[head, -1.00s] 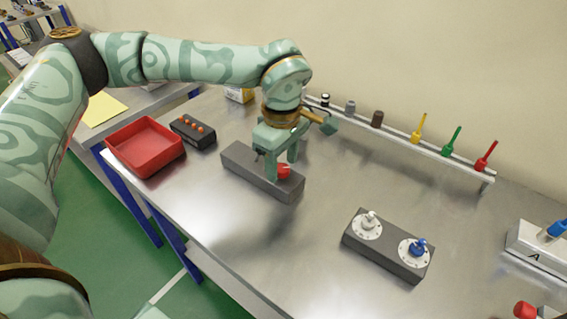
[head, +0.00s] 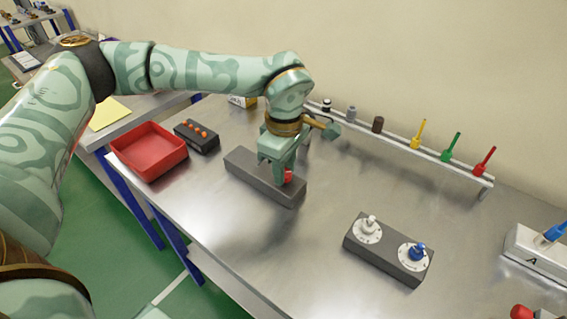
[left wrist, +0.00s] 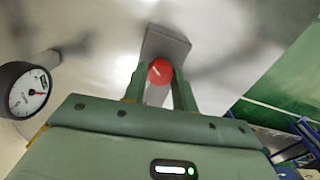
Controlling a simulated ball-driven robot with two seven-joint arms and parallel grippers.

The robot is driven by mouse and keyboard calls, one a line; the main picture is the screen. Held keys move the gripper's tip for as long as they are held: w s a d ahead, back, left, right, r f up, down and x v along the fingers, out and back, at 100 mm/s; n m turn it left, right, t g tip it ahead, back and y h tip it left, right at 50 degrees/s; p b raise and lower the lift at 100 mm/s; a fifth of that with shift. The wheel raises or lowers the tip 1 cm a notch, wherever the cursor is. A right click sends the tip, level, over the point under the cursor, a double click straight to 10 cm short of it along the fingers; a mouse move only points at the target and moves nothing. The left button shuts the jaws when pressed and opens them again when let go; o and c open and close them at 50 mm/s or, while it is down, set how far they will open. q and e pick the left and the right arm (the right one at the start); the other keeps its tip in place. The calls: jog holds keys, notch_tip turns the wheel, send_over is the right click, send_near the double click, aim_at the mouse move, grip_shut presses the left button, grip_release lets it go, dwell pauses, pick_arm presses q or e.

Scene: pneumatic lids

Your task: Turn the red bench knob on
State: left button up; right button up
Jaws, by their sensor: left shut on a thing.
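The red bench knob (head: 288,176) stands on the right end of a dark grey block (head: 243,170) on the metal bench. My left gripper (head: 283,173) points down over it, its fingers shut around the knob. In the left wrist view the knob (left wrist: 160,71) sits between the two fingertips (left wrist: 158,84), with a pale pointer line on its top. The fingers partly hide the knob in the head view. My right gripper is not in view.
A block with white and blue knobs (head: 388,250) lies to the right. A red tray (head: 148,152) and a black box with orange buttons (head: 197,136) are left. A rail (head: 400,143) with colored tools runs behind. A round gauge (left wrist: 26,90) shows in the wrist view.

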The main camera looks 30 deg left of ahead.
pick_arm(q)
jog(key=n+p, duration=0.5)
jog(key=shift+r, duration=0.3)
jog(key=n+p, duration=0.2)
jog(key=n, duration=0.1)
jog(key=n+p, duration=0.4)
jog(key=n, duration=0.1)
jog(key=shift+w+f+n+p, duration=0.15)
jog(key=shift+n+p, duration=1.05)
jog(key=shift+n, duration=0.6)
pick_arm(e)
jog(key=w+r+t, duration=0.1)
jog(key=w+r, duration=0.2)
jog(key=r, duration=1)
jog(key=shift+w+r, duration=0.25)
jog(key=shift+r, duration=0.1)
pick_arm(q)
jog(key=o, duration=1)
jog(key=shift+f, duration=0.1)
jog(key=shift+c, duration=0.2)
notch_tip(320, 180, up, 16)
jog(key=p, duration=0.1)
jog(key=shift+r, duration=0.2)
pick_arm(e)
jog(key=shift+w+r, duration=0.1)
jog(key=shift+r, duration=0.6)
